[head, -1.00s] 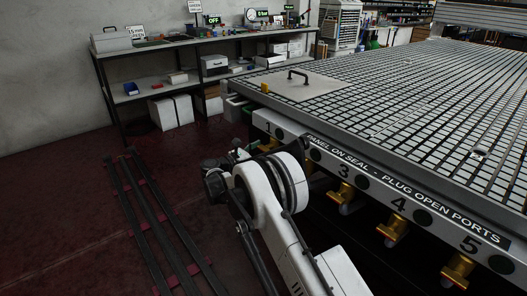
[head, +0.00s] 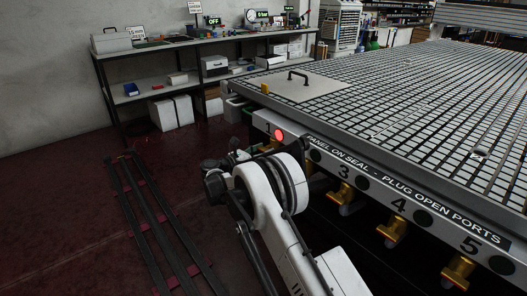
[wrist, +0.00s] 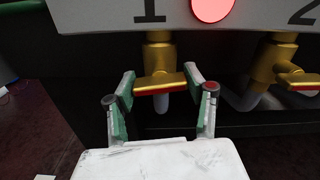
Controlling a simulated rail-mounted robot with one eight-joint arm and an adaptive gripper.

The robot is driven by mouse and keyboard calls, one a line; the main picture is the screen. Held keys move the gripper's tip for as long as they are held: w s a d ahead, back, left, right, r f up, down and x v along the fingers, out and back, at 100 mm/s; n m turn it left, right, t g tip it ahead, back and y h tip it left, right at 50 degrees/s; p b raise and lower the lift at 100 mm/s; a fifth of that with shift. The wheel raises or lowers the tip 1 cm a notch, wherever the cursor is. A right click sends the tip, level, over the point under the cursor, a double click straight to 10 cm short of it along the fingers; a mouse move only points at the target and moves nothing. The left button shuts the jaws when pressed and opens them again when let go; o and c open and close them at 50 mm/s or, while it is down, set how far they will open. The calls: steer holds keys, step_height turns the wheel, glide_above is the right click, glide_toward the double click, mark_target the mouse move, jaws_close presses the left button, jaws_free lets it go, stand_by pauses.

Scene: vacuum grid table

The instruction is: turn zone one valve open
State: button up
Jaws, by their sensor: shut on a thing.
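The zone one valve is a brass valve (wrist: 159,52) below the number 1 in the wrist view. Its brass handle (wrist: 160,83), with a red lower edge, lies nearly crosswise under the body. My gripper (wrist: 161,95) is shut on the handle, with one green-padded finger at each end of it. A round lamp (wrist: 212,8) beside the 1 glows red; it also shows in the head view (head: 280,134). In the head view my arm hides the gripper and most of this valve.
The zone two valve (wrist: 283,62) stands close on the right. More brass valves (head: 393,232) line the table's front edge. A panel with a black handle (head: 305,88) lies on the grid table (head: 430,110). Dark floor rails (head: 150,215) run at left.

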steer(key=n, duration=1.2)
steer(key=shift+n+b, duration=0.3)
steer(key=shift+n, duration=1.8)
steer(key=o, duration=1.2)
steer(key=shift+c, duration=0.2)
steer(key=v, duration=1.2)
